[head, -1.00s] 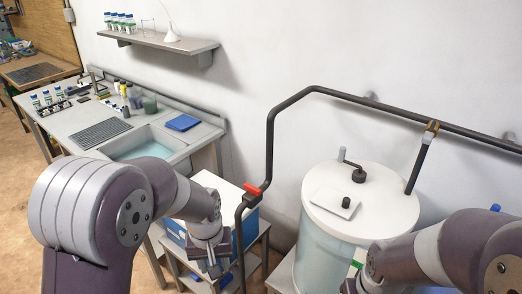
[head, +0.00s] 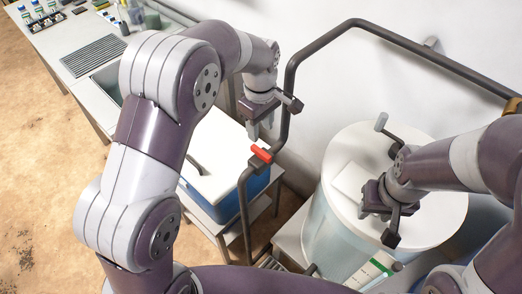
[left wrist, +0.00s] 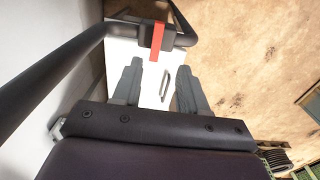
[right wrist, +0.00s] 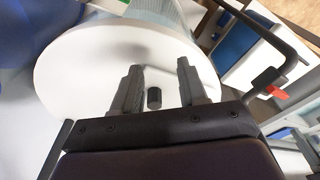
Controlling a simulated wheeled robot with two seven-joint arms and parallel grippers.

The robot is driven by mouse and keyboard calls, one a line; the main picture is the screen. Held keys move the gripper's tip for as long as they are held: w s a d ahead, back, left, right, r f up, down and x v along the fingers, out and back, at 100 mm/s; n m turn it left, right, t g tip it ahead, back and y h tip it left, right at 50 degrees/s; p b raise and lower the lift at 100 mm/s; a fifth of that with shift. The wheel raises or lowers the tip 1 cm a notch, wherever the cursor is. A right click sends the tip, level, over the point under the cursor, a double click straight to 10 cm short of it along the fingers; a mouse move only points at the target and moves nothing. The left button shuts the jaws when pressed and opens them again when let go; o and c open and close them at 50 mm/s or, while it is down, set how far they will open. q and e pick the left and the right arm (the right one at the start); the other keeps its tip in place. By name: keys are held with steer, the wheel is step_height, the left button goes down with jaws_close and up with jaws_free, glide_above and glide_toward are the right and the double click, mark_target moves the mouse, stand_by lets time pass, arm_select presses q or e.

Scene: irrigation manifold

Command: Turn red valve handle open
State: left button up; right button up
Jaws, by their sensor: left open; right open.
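The red valve handle (head: 261,153) sits on the dark pipe (head: 245,190), in the middle of the head view. In the left wrist view the red handle (left wrist: 157,42) lies across the pipe just beyond my fingertips. My left gripper (head: 260,130) is open and empty, pointing down close above and behind the handle, apart from it. In the right wrist view the handle (right wrist: 277,92) shows at the right. My right gripper (head: 391,222) is open and empty above the white tank lid (head: 440,185). A dark knob (right wrist: 154,98) on the lid shows between its fingers.
The dark pipe rises behind my left gripper and runs right along the wall. A blue-and-white box (head: 210,165) stands on a low stand beside the valve. A grey handle (head: 381,122) stands up from the lid. A bench (head: 60,35) is at upper left.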

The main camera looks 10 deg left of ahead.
mark_target(261, 151)
arm_select(q)
steer(key=f, duration=0.3)
steer(key=f+p, duration=0.1)
steer(key=f, duration=0.2)
steer(key=w+f, duration=0.1)
steer(key=f, duration=0.2)
steer(key=shift+f+p, duration=0.1)
steer(key=shift+p, duration=0.25)
arm_select(e)
steer(key=shift+w+r, duration=0.3)
steer(key=shift+w, duration=0.15)
arm_select(q)
steer(key=shift+s+f, duration=0.2)
steer(key=shift+f, duration=0.1)
arm_select(e)
steer(key=shift+s, duration=0.15)
arm_select(q)
steer(key=shift+w, duration=0.15)
steer(key=shift+c, duration=0.3)
jaws_close()
